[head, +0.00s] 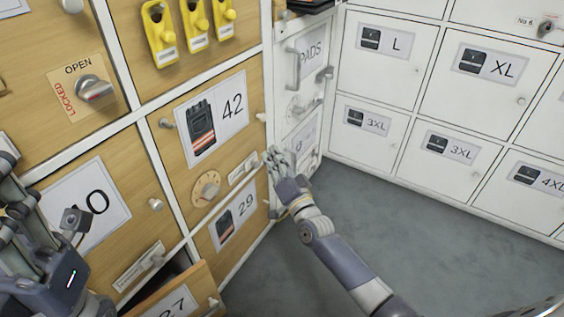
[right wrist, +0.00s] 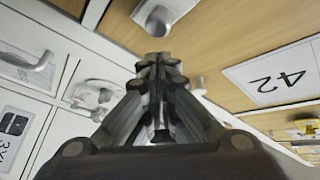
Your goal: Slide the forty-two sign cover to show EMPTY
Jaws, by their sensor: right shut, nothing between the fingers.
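The forty-two locker door shows in the head view with its 42 card (head: 217,117), which also shows upside down in the right wrist view (right wrist: 280,75). Below the card is the small white sign cover (head: 240,170) with a knob at its right end; its wording is too small to read. My right gripper (head: 275,157) is shut and empty, just right of the sign cover near the door's edge. In the right wrist view my right gripper (right wrist: 158,68) points at the door, below a metal knob (right wrist: 158,20). My left gripper (head: 18,205) is at the left edge, partly cut off.
A round dial (head: 205,188) sits left of the sign cover. Below is the 29 door (head: 235,215), and a lower door marked 27 (head: 178,300) stands ajar. Handles (head: 293,68) stick out on the white PADS locker. Grey floor (head: 400,240) is clear at right.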

